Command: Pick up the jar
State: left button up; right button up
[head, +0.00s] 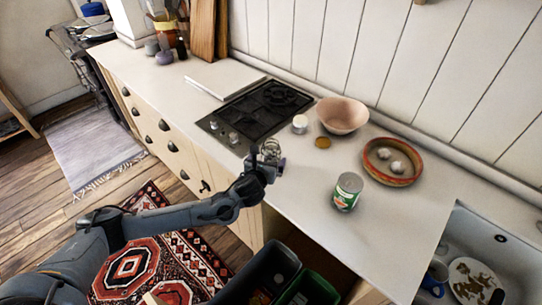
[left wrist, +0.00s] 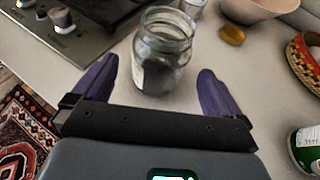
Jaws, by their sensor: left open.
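The clear glass jar (left wrist: 162,52) stands upright and open-topped on the white counter. In the left wrist view it shows just ahead of and between the two purple fingers of my left gripper (left wrist: 157,72). The gripper is open, with a gap visible on both sides of the jar. In the head view the jar (head: 270,149) is near the counter's front edge by the stove, partly hidden by my left gripper (head: 267,162). My right gripper is not in view.
A black stove (head: 262,106) lies left of the jar. A white-topped container (head: 300,123), a yellow lid (head: 322,142), a pink bowl (head: 343,115), a woven basket (head: 377,173) and a green can (head: 347,191) stand to the right. A sink (head: 505,255) is far right.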

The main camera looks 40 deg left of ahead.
pick_arm(q)
jog(key=shift+x, duration=2.8)
jog(key=shift+f, duration=0.1)
jog(key=c, duration=1.1)
